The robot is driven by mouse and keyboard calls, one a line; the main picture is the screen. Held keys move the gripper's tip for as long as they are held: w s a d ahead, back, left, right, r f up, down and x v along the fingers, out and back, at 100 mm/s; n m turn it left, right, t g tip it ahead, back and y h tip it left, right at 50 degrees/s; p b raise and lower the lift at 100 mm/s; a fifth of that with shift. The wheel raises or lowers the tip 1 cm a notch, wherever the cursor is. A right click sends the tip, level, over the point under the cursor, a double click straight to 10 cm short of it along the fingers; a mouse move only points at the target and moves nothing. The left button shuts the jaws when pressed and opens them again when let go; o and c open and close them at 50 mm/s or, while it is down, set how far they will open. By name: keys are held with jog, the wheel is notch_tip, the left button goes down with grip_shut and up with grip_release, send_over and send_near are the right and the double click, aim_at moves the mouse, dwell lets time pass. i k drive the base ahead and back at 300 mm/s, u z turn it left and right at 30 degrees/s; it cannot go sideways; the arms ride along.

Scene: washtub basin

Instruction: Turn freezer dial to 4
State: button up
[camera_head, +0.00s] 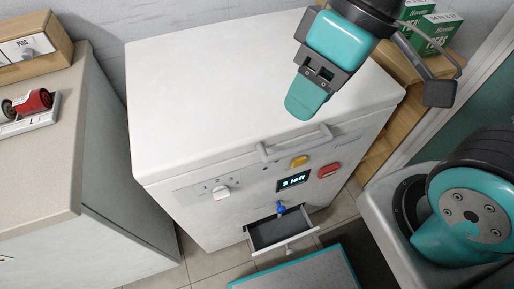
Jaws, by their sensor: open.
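The freezer (240,70) is a white chest with a closed lid and a grey bar handle (294,145) on its front. The freezer dial (221,193) is a small white knob on a pale panel at the front left. My gripper (303,98) is teal and dark grey, above the lid at the right, well apart from the dial. Its fingers overlap in this view and nothing shows between them.
A display (294,181) seems to read "3 left", near yellow (299,162) and red (329,170) buttons. Below, a small drawer (279,230) stands open with a blue item (280,209) above it. A counter (90,130) is at left, a wooden shelf with green boxes (433,32) behind right.

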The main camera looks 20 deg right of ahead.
aim_at(221, 192)
jog(key=z, duration=1)
jog(key=k, duration=0.95)
jog(key=u, duration=0.6)
